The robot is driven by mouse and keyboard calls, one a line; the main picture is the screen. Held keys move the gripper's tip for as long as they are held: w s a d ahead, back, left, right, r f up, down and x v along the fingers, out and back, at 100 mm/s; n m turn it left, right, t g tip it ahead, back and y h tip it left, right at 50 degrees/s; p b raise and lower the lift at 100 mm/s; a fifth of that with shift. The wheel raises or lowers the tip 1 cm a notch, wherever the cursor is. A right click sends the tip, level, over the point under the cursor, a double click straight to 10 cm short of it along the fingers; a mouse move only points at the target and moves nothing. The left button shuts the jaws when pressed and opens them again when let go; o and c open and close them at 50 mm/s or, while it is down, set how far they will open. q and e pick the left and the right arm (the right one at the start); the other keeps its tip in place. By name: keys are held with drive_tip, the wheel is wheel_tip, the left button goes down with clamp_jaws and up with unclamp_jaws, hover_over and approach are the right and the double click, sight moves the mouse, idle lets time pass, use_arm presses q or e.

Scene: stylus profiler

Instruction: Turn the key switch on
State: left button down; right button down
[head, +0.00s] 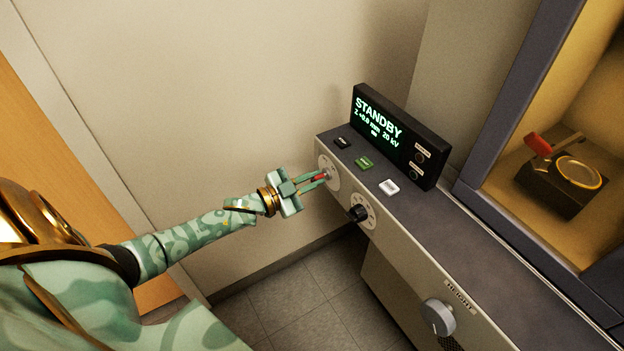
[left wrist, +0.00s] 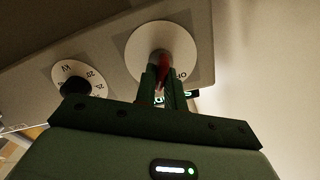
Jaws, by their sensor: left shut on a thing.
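The key switch is on the front face of the console at its left end, with a round white dial plate (head: 329,171) and a red key (head: 319,178). My left gripper (head: 322,177) is shut on the red key, its arm coming in from the left. In the left wrist view the white dial plate (left wrist: 140,48) fills the top middle, and the red key (left wrist: 161,62) sits between the fingers of the left gripper (left wrist: 163,80). My right gripper is not in view.
A black kV knob (head: 358,213) sits right of the key switch. A display (head: 392,134) reads STANDBY, with black, green (head: 364,163) and white (head: 388,187) buttons before it. A grey knob (head: 437,317) is farther right. An open chamber (head: 560,184) stands at the right.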

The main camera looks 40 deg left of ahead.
use_arm(q)
drive_tip(key=shift+f, duration=0.1)
drive_tip(key=c, duration=1.5)
unclamp_jaws()
drive_tip(key=p+v, duration=0.3)
drive_tip(key=v, duration=1.3)
drive_tip(key=shift+s+a, duration=0.1)
drive_tip(key=shift+s, duration=0.1)
